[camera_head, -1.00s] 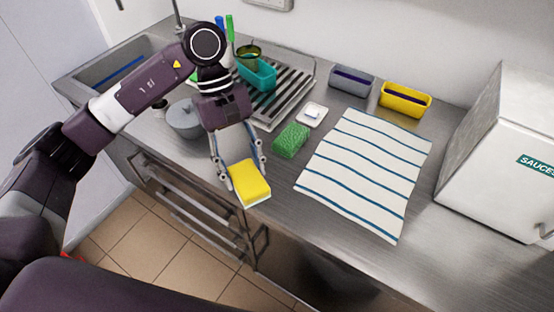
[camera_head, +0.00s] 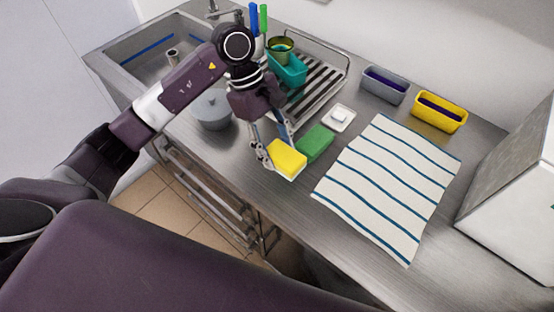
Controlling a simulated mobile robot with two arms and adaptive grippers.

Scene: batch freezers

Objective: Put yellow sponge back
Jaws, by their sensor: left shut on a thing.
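The yellow sponge (camera_head: 287,158) has a pale underside and is held in my left gripper (camera_head: 277,155), above the front edge of the steel counter. The gripper's fingers are shut on it from both sides. A green sponge (camera_head: 316,142) lies on the counter just behind and to the right of the yellow one. A yellow bin (camera_head: 439,113) and a grey bin (camera_head: 385,86) with dark purple insides stand along the wall at the back right. My right gripper is not in view.
A striped cloth (camera_head: 388,188) lies flat right of the sponges. A small white dish (camera_head: 339,118) sits behind the green sponge. A white box (camera_head: 515,200) stands right.

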